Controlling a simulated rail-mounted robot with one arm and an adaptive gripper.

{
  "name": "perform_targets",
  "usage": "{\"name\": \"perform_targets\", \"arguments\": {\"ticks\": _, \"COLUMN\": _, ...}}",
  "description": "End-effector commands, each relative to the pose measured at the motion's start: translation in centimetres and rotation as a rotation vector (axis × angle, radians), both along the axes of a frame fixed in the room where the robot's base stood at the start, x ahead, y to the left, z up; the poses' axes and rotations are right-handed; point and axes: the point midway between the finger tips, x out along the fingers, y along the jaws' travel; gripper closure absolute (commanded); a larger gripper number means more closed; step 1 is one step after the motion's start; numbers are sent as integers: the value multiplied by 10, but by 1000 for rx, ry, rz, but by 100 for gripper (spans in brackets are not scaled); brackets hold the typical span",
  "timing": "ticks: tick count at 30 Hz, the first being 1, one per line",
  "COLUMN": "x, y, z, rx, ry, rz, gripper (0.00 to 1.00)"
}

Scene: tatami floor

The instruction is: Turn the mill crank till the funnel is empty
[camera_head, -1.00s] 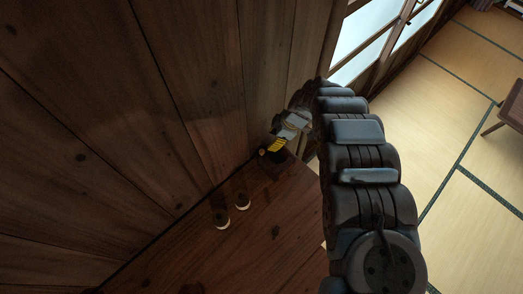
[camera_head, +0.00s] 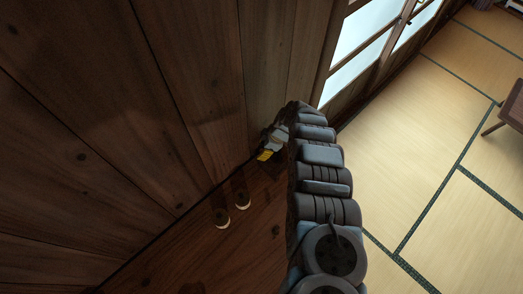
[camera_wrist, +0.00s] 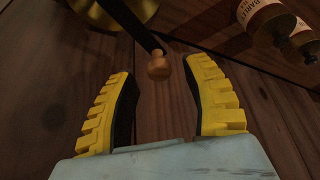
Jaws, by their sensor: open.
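The mill shows only in part in the wrist view: a brass-yellow round part (camera_wrist: 118,12) at the top, a dark crank arm (camera_wrist: 133,24) and a round wooden crank knob (camera_wrist: 158,66). My gripper (camera_wrist: 157,68) is open, its yellow fingers on either side of the knob near their tips, with gaps on both sides. In the head view my gripper (camera_head: 265,154) is small, close to the wooden wall, and the mill is too dark or hidden to make out. The funnel's contents cannot be seen.
Two labelled bottles, a nearer one (camera_wrist: 266,20) and another (camera_wrist: 305,40), stand at the upper right of the wrist view. They also show in the head view as the left bottle (camera_head: 222,218) and right bottle (camera_head: 241,200). The wooden wall (camera_head: 190,80) bounds the dark wooden surface (camera_head: 215,255).

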Motion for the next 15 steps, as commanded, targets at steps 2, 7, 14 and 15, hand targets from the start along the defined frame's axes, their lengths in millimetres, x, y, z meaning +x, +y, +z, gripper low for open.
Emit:
{"name": "perform_targets", "arguments": {"ticks": 2, "x": 0, "y": 3, "z": -5, "rx": 0, "ry": 0, "rz": 1, "gripper": 51}}
{"name": "perform_targets", "arguments": {"ticks": 7, "x": 0, "y": 5, "z": -13, "rx": -2, "ry": 2, "rz": 2, "gripper": 51}}
{"name": "perform_targets", "arguments": {"ticks": 14, "x": -1, "y": 4, "z": -15, "rx": -3, "ry": 2, "rz": 1, "gripper": 51}}
{"name": "perform_targets", "arguments": {"ticks": 15, "x": -1, "y": 5, "z": -15, "rx": -3, "ry": 2, "rz": 1, "gripper": 51}}
